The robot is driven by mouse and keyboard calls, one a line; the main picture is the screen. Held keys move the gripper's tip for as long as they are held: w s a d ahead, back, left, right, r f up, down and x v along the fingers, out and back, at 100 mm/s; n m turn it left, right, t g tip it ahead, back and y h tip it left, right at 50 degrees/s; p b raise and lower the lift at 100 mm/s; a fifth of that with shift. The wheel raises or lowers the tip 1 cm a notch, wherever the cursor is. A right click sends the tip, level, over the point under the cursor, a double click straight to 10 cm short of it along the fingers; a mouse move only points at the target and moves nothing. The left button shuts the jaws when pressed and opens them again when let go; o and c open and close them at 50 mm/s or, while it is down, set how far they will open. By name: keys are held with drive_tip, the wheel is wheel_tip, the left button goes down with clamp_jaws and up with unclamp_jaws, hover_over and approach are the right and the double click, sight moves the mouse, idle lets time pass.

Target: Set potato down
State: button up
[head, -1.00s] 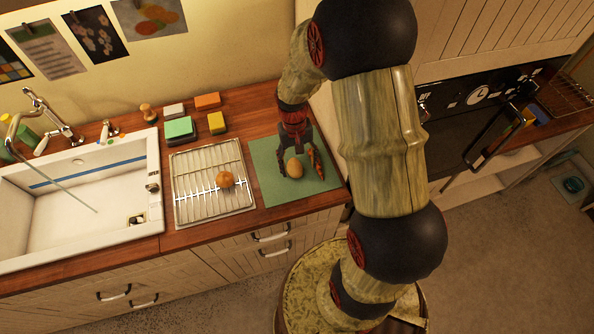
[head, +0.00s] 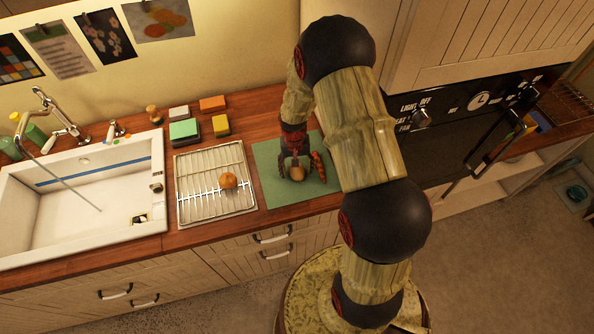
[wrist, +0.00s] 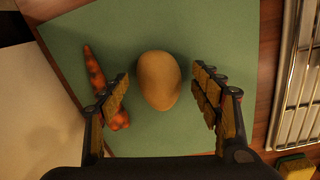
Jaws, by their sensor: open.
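The potato (wrist: 158,80) is a smooth tan oval on the green cutting mat (wrist: 160,28). In the wrist view it lies between the two spread fingers of my gripper (wrist: 162,95), with a gap on each side. In the head view the potato (head: 297,173) sits on the mat (head: 274,190), just below my gripper (head: 294,166), which partly covers it. My gripper is open and holds nothing.
An orange-red carrot (head: 318,166) lies on the mat close to the potato, beside one finger in the wrist view (wrist: 95,75). A wire rack (head: 205,205) with a round brown item (head: 228,180) is left of the mat. Sponges (head: 184,131) stand behind; a sink (head: 75,200) is further left.

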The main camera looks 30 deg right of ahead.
drive_tip(key=shift+f, duration=0.3)
drive_tip(key=shift+c, duration=1)
drive_tip(key=c, duration=1.1)
drive_tip(key=shift+r, duration=0.1)
drive_tip(key=shift+c, duration=0.7)
